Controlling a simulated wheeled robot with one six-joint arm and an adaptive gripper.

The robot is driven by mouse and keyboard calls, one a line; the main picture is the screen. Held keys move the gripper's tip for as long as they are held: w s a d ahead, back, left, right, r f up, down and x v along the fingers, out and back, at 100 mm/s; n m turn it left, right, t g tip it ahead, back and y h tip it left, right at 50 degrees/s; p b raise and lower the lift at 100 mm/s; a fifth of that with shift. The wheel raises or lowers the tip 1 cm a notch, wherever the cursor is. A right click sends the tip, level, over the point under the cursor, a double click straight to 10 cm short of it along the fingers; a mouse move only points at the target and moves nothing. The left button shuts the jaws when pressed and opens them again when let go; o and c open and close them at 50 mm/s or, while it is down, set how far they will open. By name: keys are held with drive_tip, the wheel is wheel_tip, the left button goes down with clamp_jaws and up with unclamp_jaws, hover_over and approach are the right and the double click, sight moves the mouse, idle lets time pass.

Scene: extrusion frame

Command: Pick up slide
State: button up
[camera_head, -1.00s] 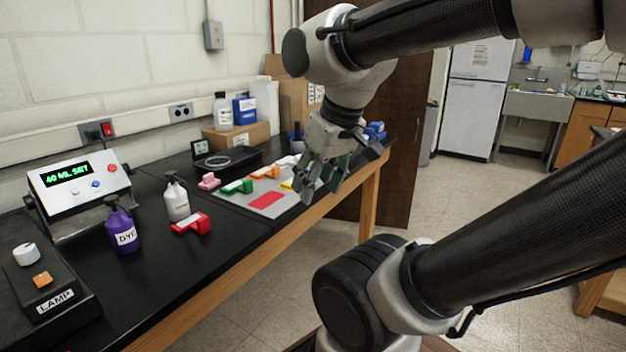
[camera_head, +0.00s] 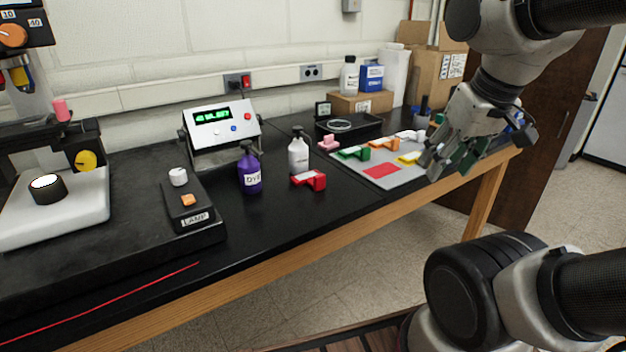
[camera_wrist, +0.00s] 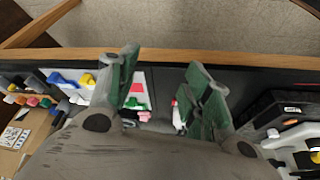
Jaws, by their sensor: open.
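I cannot single out a slide in either view. My gripper (camera_head: 448,165) is open and empty, above the right end of the grey mat (camera_head: 347,158) on the black bench. In the wrist view my gripper (camera_wrist: 162,78) shows its two green-padded fingers wide apart, with the bench front edge beyond them. A microscope-like device stands at the far left of the head view, with a pale stage (camera_head: 75,215) and a lit round part (camera_head: 47,187) on it. Anything slide-like there is too small to tell.
Coloured blocks and a red flat square (camera_head: 382,170) lie on the mat. A red clamp-like piece (camera_head: 309,180), a white bottle (camera_head: 298,155), a purple DYE bottle (camera_head: 250,172), a display box (camera_head: 222,128) and a black lamp box (camera_head: 187,205) stand left of it.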

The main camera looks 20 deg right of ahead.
drive_tip(key=shift+o, duration=0.5)
drive_tip(key=w+a+f+n, duration=0.1)
drive_tip(key=w+a+f, duration=0.2)
drive_tip(key=w, duration=0.3)
drive_tip(key=w+a+f+n+g, duration=0.1)
drive_tip(key=w+a+f, duration=0.3)
drive_tip(key=w+a, duration=0.1)
drive_tip(key=w+a+f+n+g, duration=0.1)
drive_tip(key=w+a+f, duration=0.3)
drive_tip(key=w, duration=0.3)
drive_tip(key=shift+w+n+y, duration=0.25)
drive_tip(key=shift+n+y, duration=0.05)
drive_tip(key=r+t, duration=0.2)
hover_over(320, 175)
drive_tip(key=s+d, duration=0.1)
drive_tip(key=s, duration=0.2)
drive_tip(key=shift+y, duration=0.4)
drive_tip(key=x, duration=0.8)
drive_tip(key=shift+w+a, duration=0.1)
drive_tip(key=c, duration=1.2)
